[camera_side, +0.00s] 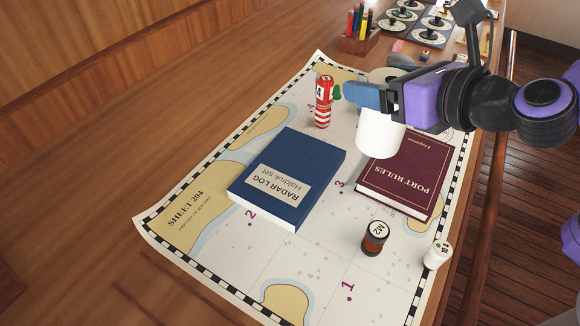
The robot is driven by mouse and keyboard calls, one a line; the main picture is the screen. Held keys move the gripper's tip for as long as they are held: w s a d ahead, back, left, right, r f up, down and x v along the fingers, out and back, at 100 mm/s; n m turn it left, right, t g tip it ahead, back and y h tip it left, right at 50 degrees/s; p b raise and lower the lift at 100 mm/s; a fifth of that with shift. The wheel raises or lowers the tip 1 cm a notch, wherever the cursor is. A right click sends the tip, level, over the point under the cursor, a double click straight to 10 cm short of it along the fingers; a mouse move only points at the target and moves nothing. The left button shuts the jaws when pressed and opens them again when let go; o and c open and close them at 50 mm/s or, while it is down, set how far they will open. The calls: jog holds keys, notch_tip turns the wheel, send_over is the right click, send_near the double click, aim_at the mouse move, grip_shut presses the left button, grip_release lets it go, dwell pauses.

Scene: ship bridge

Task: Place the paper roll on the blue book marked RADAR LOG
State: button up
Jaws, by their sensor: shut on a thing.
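The white paper roll (380,136) is upright at the far left corner of the maroon PORT RULES book. My gripper (368,96), with blue fingers, comes in from the right and is shut on the roll's upper part, hiding some of it. I cannot tell whether the roll's bottom touches anything. The blue RADAR LOG book (322,164) lies flat on the chart, left of and nearer the camera than the roll. Its top is bare apart from its label.
The PORT RULES book (398,192) lies right of the blue book. A red-and-white striped piece (323,112) stands just behind the blue book. A dark M2 piece (374,240) and a white piece (437,255) stand nearer. A pencil box (358,43) is farther back.

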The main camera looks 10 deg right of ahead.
jog(key=shift+s+a+r, duration=0.1)
jog(key=shift+s+a, duration=0.15)
jog(key=shift+a, duration=0.3)
jog(key=shift+s+a, duration=0.25)
jog(key=shift+a, duration=0.25)
jog(key=shift+w+a+n+y, duration=0.2)
jog(key=shift+a+n+y, duration=0.1)
jog(key=shift+y, duration=0.1)
jog(key=shift+w+a+f, duration=1.5)
jog(key=shift+w+f, duration=0.1)
jog(key=shift+f, duration=0.55)
jog(key=shift+w+a+f, duration=1.55)
jog(key=shift+w+f, duration=0.05)
jog(key=shift+f, duration=0.55)
jog(key=shift+w+a+f, duration=1.5)
jog(key=shift+w+f, duration=0.1)
jog(key=shift+f, duration=0.55)
jog(key=shift+f, duration=0.15)
jog(key=o, duration=1.3)
jog(key=shift+c, duration=0.2)
